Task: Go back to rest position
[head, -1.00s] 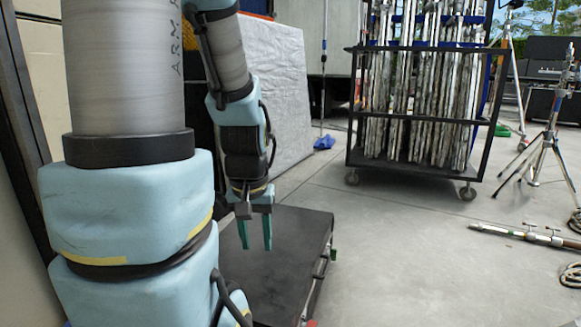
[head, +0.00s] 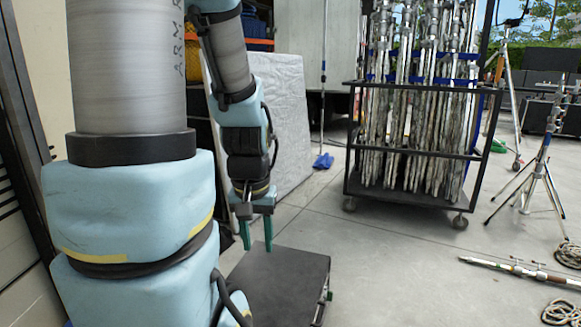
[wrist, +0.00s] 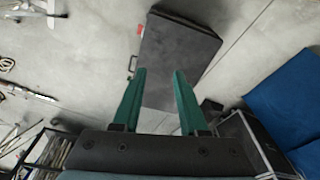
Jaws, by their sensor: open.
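My gripper (head: 256,234) hangs pointing down from my arm in the head view, left of centre. Its two green fingers are apart with nothing between them. It also shows in the wrist view (wrist: 158,75), open and empty. A dark flat platform (head: 280,283) lies low on the floor below and in front of the gripper. The platform shows in the wrist view too (wrist: 178,45), beyond the fingertips. My arm column hides part of the left side of the head view.
A wheeled cart (head: 405,205) full of upright metal stands is at the back. A tripod stand (head: 535,180) and a pole (head: 520,268) are at the right. A pale quilted panel (head: 280,120) stands behind my arm. The middle concrete floor is clear.

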